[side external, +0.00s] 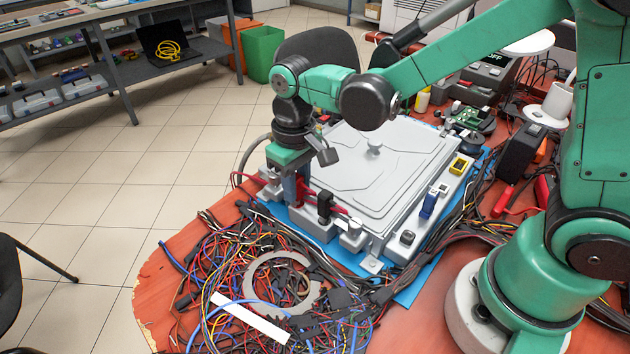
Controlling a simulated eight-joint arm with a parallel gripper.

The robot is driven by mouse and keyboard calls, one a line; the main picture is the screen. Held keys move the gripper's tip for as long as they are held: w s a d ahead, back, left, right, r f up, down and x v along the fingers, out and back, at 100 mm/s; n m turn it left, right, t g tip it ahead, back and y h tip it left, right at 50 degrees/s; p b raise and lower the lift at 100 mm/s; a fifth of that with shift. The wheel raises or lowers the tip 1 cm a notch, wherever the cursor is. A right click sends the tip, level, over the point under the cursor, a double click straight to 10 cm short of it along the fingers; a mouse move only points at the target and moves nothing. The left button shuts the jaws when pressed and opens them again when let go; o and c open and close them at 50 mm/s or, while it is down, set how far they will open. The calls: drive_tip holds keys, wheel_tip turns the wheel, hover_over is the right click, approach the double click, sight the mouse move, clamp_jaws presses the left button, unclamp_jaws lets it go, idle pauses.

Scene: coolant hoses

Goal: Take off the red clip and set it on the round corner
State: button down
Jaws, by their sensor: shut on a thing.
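My gripper (297,192) points down at the left end of the front edge of the grey housing (395,150). It is shut on the red clip (301,188), of which only a little red shows between and beside the fingers. The clip is at the red hose (340,209) that runs along this edge. I cannot tell whether the clip still touches the hose. A black clip (324,206) stands on the hose just to the right. The table's rounded corner (152,284) is bare red wood at the lower left.
A heap of tangled wires (235,255) with a grey ring (254,280) and a white strip (250,318) covers the front of the table.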

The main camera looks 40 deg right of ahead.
drive_tip(key=shift+r, duration=0.1)
wheel_tip(320, 180, up, 23)
idle(0.9)
drive_tip(key=w+a+f+n, duration=0.2)
drive_tip(key=a+f, duration=0.2)
drive_tip(key=a, duration=0.3)
drive_tip(key=w+a+f+n, duration=0.1)
drive_tip(key=w+a+f, duration=0.1)
drive_tip(key=a+f, duration=0.35)
drive_tip(key=f, duration=0.8)
drive_tip(key=a+f, duration=0.1)
drive_tip(key=f, duration=0.4)
drive_tip(key=shift+w+a, duration=0.1)
drive_tip(key=shift+w, duration=0.05)
drive_tip(key=shift+f, duration=2.45)
drive_tip(key=shift+f, duration=0.1)
